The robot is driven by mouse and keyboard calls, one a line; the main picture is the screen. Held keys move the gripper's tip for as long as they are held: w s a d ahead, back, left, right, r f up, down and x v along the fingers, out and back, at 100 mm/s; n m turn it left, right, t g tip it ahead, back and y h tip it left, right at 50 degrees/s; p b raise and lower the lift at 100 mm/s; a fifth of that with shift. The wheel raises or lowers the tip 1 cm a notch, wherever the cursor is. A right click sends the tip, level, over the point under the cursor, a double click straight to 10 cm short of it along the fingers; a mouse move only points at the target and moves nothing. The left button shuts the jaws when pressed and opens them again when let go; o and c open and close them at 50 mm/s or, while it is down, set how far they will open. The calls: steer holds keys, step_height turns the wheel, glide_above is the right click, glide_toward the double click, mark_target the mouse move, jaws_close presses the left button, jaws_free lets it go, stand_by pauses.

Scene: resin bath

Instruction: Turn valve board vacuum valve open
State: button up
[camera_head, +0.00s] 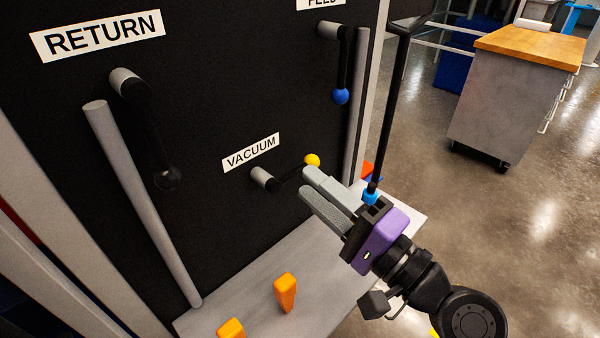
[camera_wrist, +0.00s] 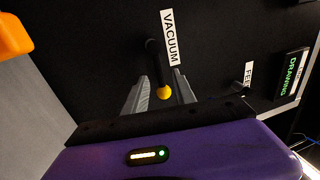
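The vacuum valve on the black board has a grey stem (camera_head: 262,178) under the VACUUM label (camera_head: 251,152). Its black lever (camera_head: 289,176) points right and slightly up to a yellow ball (camera_head: 312,160). My gripper (camera_head: 308,182) is in front of the lever's ball end, fingers pointing at the board. In the wrist view the yellow ball (camera_wrist: 164,92) shows between my two grey fingers (camera_wrist: 160,92), which are apart with gaps beside the ball. The ball's lower edge is close to the upper finger in the head view. I cannot tell whether they touch.
The RETURN lever (camera_head: 155,135) hangs down at left, and the FEED lever with its blue ball (camera_head: 341,96) hangs above my gripper. Grey vertical bars flank the board. Orange blocks (camera_head: 285,292) stand on the grey shelf (camera_head: 245,300) below. A cart (camera_head: 505,100) stands at back right.

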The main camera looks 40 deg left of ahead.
steer(key=shift+v, duration=1.55)
steer(key=w+d+f+m+t+h, duration=0.2)
steer(key=w+d+f+t+h, duration=0.25)
steer(key=w+d+t, duration=0.6)
steer(key=s+d+f+t+h, duration=0.3)
steer(key=s+d+f+h, duration=0.25)
steer(key=d, duration=0.35)
steer(key=s+d+f+t+h, duration=0.35)
steer(key=s+d+h, duration=0.2)
steer(key=d, duration=0.35)
steer(key=s+d+f+n+g+h, duration=0.1)
steer(key=s+d+f+g+h, duration=0.15)
steer(key=s+d, duration=0.7)
steer(key=s+d+f+n+g+h, duration=0.1)
steer(key=s+d+f+n+h, duration=0.15)
steer(key=s, duration=1.35)
step_height(320, 180, up, 18)
steer(key=p, duration=1.7)
steer(key=shift+a+f+m+p, duration=0.25)
steer(key=shift+a+m+p, duration=0.1)
steer(key=shift+p, duration=0.05)
